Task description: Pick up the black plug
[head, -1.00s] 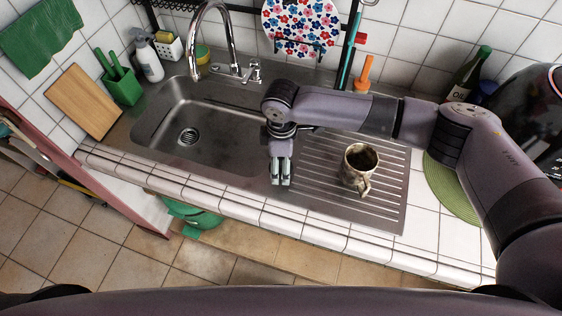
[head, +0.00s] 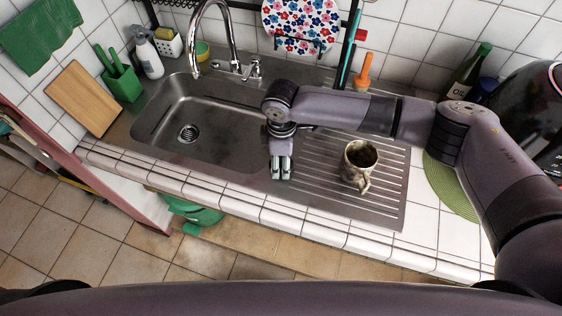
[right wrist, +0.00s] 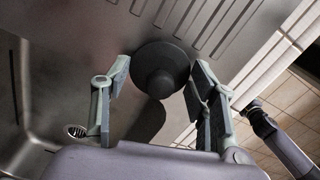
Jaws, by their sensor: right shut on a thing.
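The black plug (right wrist: 160,72) is a dark round disc with a raised knob in its middle. It sits between the two fingers of my right gripper (right wrist: 160,85) in the right wrist view, and the fingers are shut on it. A dark shadow lies on the steel beside it. In the head view my right gripper (head: 281,172) points down over the steel strip between the sink bowl and the ribbed drainboard. The plug cannot be made out there. My left gripper is not in view.
The sink bowl (head: 205,128) with its drain (head: 188,134) is left of the gripper. A mug (head: 358,168) stands to the right on the ribbed drainboard (head: 385,205). The faucet (head: 232,35) rises behind the bowl. A green round mat (head: 447,192) lies farther right.

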